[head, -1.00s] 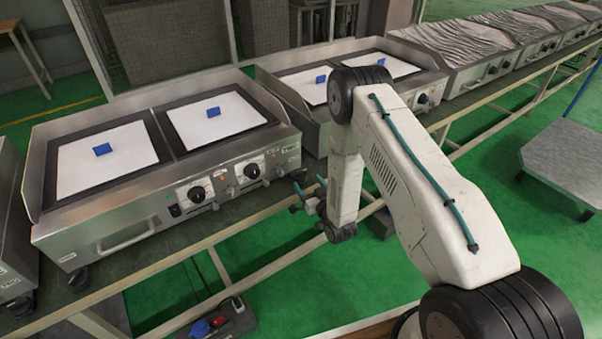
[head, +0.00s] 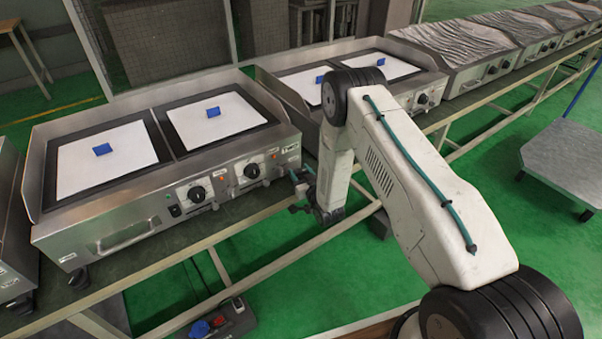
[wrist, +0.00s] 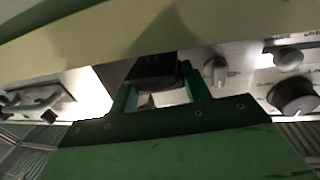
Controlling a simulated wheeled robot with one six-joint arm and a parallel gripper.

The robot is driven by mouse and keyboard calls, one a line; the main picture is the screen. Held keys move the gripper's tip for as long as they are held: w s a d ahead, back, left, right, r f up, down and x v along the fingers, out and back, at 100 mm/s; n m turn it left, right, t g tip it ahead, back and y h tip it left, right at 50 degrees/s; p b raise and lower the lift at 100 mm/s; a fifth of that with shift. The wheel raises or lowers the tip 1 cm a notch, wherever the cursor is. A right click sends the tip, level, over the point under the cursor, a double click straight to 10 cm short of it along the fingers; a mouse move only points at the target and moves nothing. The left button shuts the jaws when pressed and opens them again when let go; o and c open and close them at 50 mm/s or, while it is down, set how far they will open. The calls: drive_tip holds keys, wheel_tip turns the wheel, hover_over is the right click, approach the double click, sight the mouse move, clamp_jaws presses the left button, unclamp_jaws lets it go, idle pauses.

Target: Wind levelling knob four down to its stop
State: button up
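In the head view the near griddle (head: 115,235) stands on the bench with two control knobs on its front. A black levelling foot (head: 78,278) shows under its left front corner. My gripper (head: 299,186) is at its right front corner and hides the foot area there. In the wrist view the two green fingers of my gripper (wrist: 160,93) stand apart. A dark round part (wrist: 155,70), which looks like a levelling knob, lies at the fingertips, between them. I cannot tell whether the fingers touch it. No number shows on it.
A second griddle (head: 440,92) stands close behind to the right, with wrapped units (head: 470,42) farther along. The wrist view shows a control knob (wrist: 293,96) at right and a pale bench edge (wrist: 60,45) across the top. A trolley (head: 575,160) stands at right.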

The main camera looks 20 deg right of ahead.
drive_tip(key=shift+n+g+y, duration=0.3)
drive_tip(key=shift+n+y, duration=0.5)
drive_tip(key=shift+y, duration=0.4)
drive_tip(key=o, duration=1)
drive_tip(key=shift+s, duration=0.1)
drive_tip(key=v, duration=0.7)
drive_tip(key=shift+s, duration=0.25)
drive_tip(key=shift+d, duration=0.1)
